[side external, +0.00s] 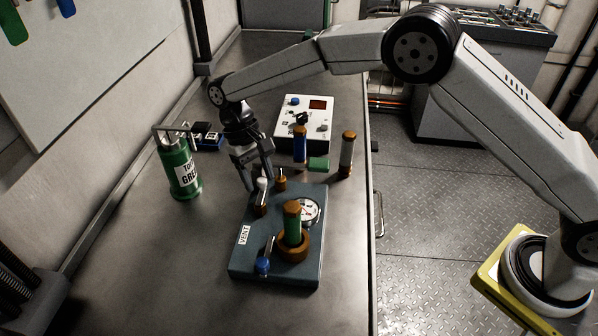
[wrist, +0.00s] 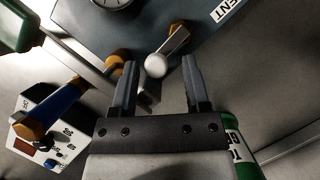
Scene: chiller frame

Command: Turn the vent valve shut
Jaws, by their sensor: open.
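The vent valve is a pale lever (side external: 262,187) on a brass base, upright at the far left of a dark blue-grey block (side external: 238,268) marked by a VENT label (side external: 244,234). In the wrist view the lever (wrist: 169,47) ends in a white ball (wrist: 155,66). My gripper (side external: 257,178) points down over this lever. In the wrist view my gripper (wrist: 160,62) is open, with the ball between its fingertips and a visible gap on each side. How far the fingers reach down past the ball is hard to tell.
The block also carries a gauge (side external: 309,211), a green-and-copper cylinder (side external: 292,222), a blue-knobbed lever (side external: 264,264) and a small brass fitting (side external: 280,183). A green canister (side external: 181,172) stands left. A white control box (side external: 318,130) and a grey-brown cylinder (side external: 347,155) stand behind. The front-left bench is clear.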

